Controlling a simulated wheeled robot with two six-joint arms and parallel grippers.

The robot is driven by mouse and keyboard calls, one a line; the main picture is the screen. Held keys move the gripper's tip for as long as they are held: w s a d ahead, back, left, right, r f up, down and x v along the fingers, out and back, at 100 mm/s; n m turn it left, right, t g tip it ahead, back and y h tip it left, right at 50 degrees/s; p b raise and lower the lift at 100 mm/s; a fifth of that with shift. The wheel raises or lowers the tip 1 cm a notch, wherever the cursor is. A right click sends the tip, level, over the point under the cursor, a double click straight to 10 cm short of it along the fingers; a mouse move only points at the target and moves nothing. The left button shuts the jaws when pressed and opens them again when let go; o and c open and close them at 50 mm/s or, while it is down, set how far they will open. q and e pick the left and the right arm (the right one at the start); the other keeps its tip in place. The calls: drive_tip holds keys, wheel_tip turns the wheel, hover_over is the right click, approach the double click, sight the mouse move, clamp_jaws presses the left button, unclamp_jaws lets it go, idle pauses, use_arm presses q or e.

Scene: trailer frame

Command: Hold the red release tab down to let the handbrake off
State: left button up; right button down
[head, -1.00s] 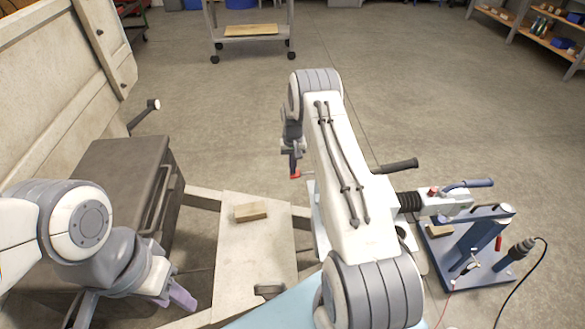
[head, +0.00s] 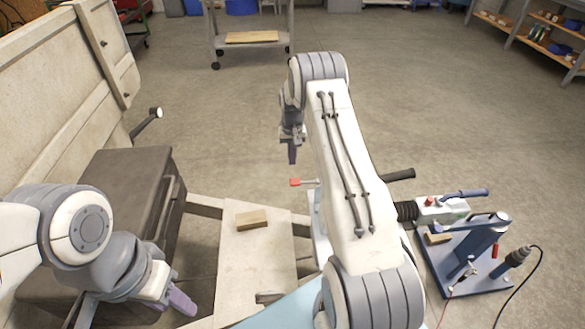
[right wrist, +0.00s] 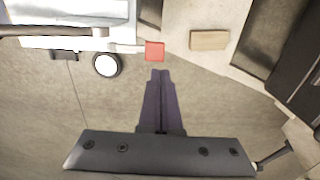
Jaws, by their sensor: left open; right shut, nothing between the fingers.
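The red release tab (head: 295,182) sits on the end of a thin rod left of my right forearm in the head view. It also shows in the right wrist view (right wrist: 154,50), just beyond my fingertips. My right gripper (head: 292,160) is shut and empty, its dark fingers apart from the tab with a visible gap. Its closed fingers also show in the right wrist view (right wrist: 160,74). A dark handle (head: 399,174), perhaps the handbrake lever, shows right of my right arm, which hides its lower part. My left gripper (head: 181,300) is open and empty at lower left.
A wooden block (head: 251,218) lies on the pale frame plate (head: 246,250). A dark box (head: 122,185) stands at left beside the trailer board (head: 60,80). A blue stand (head: 478,255) with a corded tool is at right. Open floor lies behind.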

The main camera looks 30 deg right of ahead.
wheel_tip(320, 180, up, 5)
drive_tip(key=shift+a+r, duration=0.1)
idle(0.6)
drive_tip(key=s+a+r+n+p, duration=0.2)
drive_tip(key=s+a+r, duration=0.2)
drive_tip(key=a+r, duration=0.4)
drive_tip(key=s+a+r+n+p, duration=0.2)
drive_tip(key=s+a+r, duration=0.3)
drive_tip(key=a, duration=0.5)
drive_tip(key=s+a+r+n+p, duration=0.2)
drive_tip(key=s+a+r, duration=0.1)
drive_tip(key=a+r, duration=0.5)
drive_tip(key=s+a+r+n+p, duration=0.1)
drive_tip(key=s+a+r+n, duration=0.1)
drive_tip(key=s, duration=0.6)
drive_tip(key=s+a+r+n+p, duration=0.2)
drive_tip(key=s, duration=0.6)
drive_tip(key=s+a+r+n+y+p, duration=0.1)
drive_tip(key=s+a+r+n+p, duration=0.1)
drive_tip(key=s, duration=0.6)
drive_tip(key=shift+s+a+r+n, duration=0.25)
drive_tip(key=shift+s+r+n, duration=0.1)
drive_tip(key=shift+r, duration=0.1)
